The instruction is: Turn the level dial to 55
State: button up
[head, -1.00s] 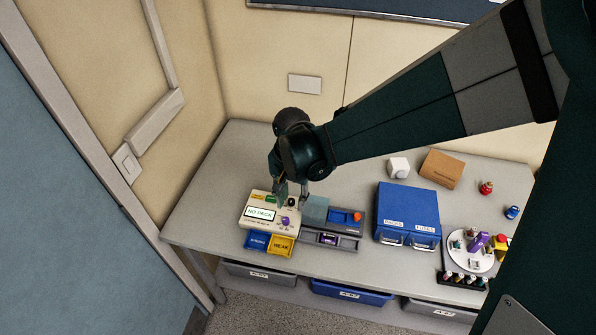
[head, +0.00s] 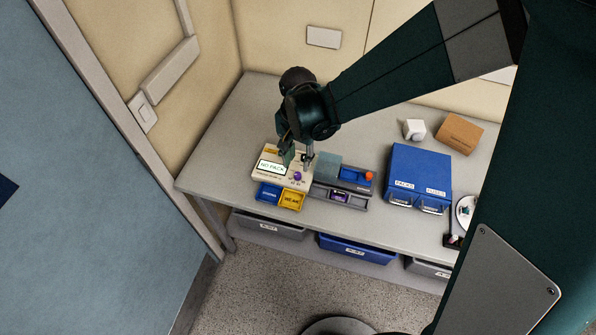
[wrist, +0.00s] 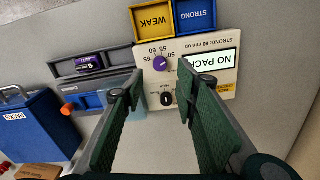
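The pump panel (head: 262,177) is a cream box with a "NO PACK" screen (wrist: 216,60). Its purple level dial (wrist: 160,63) has a printed scale with 50, 55, 60 and 65 around it. Where its pointer stands is too small to read surely. The dial also shows in the head view (head: 297,176). A black knob (wrist: 167,99) sits beside it on the panel. My gripper (wrist: 156,80) is open above the panel, its fingers spread either side of the black knob and dial. Nothing is between the fingers in grip. Its tips show close over the panel in the head view (head: 298,160).
A yellow WEAK tray (wrist: 153,20) and a blue STRONG tray (wrist: 195,15) adjoin the panel. A blue cabinet (head: 418,172) is further right. The table left of the panel is clear.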

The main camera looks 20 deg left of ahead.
aim_at(298, 174)
jog(key=shift+f, duration=3.4)
jog(key=c, duration=0.9)
